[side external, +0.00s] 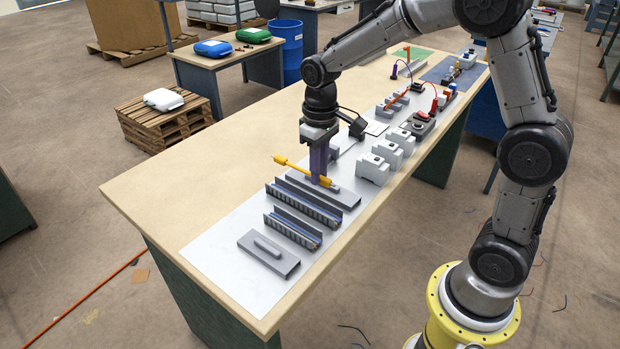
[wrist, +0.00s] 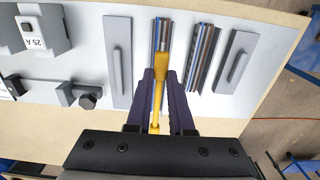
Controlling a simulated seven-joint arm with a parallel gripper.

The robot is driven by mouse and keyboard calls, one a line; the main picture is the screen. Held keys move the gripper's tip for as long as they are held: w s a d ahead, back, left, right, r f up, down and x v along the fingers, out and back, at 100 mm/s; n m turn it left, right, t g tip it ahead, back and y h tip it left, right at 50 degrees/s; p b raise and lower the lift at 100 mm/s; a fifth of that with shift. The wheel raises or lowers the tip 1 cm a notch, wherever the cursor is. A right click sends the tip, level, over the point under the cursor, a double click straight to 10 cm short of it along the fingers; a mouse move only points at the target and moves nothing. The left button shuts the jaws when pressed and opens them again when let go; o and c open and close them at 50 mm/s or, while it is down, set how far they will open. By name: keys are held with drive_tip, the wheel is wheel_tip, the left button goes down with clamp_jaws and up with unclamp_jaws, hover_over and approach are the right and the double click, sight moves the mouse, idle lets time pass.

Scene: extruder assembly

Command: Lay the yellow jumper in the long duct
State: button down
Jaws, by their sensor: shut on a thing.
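The yellow jumper (side external: 292,166) is a thin rod with thicker ends. My gripper (side external: 319,178) points down and is shut on it, with the jumper sticking out toward the upper left. In the wrist view the jumper (wrist: 165,50) runs between the two purple fingers (wrist: 160,76). The long duct (side external: 308,207) is a grey slotted channel, open on top. In the wrist view the jumper lies over the long duct (wrist: 155,40), nearly in line with it, and hides part of it. The side view shows the jumper held above the work; the exact gap is unclear.
A shorter duct (side external: 293,230) lies parallel to the long one. A long grey lid with a raised bar (side external: 345,194) and a shorter lid (side external: 268,254) lie on either side of the ducts. White modules (side external: 374,168) stand farther back. The wooden table's left side is clear.

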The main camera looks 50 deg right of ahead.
sight(320, 202)
drive_tip(key=shift+f, duration=0.1)
idle(0.3)
drive_tip(key=shift+f, duration=3.6)
drive_tip(key=shift+s+f, duration=0.25)
drive_tip(key=shift+f, duration=0.7)
drive_tip(key=c, duration=0.8)
unclamp_jaws()
drive_tip(key=shift+o, duration=0.4)
wheel_tip(320, 202, up, 16)
drive_tip(key=shift+w+f, duration=0.1)
